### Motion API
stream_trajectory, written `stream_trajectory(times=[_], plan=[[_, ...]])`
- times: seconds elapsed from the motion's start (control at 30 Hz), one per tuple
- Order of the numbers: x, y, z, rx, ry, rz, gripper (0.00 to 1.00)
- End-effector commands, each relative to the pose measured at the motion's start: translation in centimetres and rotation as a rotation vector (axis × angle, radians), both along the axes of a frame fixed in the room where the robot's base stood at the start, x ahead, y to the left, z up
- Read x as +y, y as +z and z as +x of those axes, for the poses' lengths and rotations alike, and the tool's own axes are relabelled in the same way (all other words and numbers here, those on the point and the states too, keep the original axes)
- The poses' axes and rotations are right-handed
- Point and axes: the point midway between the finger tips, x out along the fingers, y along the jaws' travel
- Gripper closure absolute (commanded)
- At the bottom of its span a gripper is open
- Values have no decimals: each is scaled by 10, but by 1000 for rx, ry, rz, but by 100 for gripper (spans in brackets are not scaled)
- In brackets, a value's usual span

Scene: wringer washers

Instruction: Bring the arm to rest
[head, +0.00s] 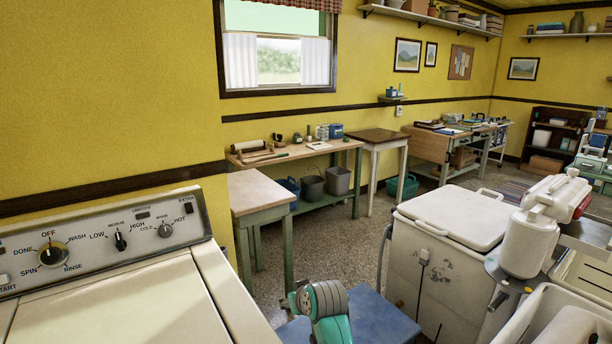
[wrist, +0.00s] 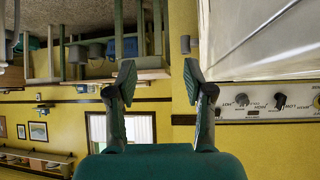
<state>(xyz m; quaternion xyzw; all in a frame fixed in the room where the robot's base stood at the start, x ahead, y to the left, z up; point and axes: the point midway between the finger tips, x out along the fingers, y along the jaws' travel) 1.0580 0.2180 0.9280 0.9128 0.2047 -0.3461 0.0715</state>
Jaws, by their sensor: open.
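My gripper (wrist: 160,82) shows in the wrist view with its two dark fingers spread apart. It is open, and nothing is between the fingers. The wrist view is upside down, with the washer's control panel to the right of the fingers and the window below them. In the head view, a teal and grey part of my arm (head: 326,308) rises at the bottom middle, to the right of the washer. I cannot make out the fingers there.
A white washer (head: 125,312) with a dial panel (head: 105,238) fills the lower left. A small table (head: 262,192) and a workbench (head: 290,153) stand along the yellow wall. A white lidded tub (head: 452,215) and a wringer washer (head: 527,236) stand at right. Speckled floor (head: 350,240) lies open between.

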Motion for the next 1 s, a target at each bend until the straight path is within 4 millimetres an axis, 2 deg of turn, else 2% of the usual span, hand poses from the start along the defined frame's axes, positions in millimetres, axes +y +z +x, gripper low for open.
stream_trajectory(times=[0.03, 0.2, 0.5, 0.7, 1.0], plan=[[-9, -23, -12, -2, -15, 3, 48], [-36, -79, -49, -34, -65, 18, 48], [-82, -155, -131, -91, -144, 36, 48], [-111, -189, -195, -129, -193, 46, 48], [-149, -213, -297, -191, -260, 58, 48]])
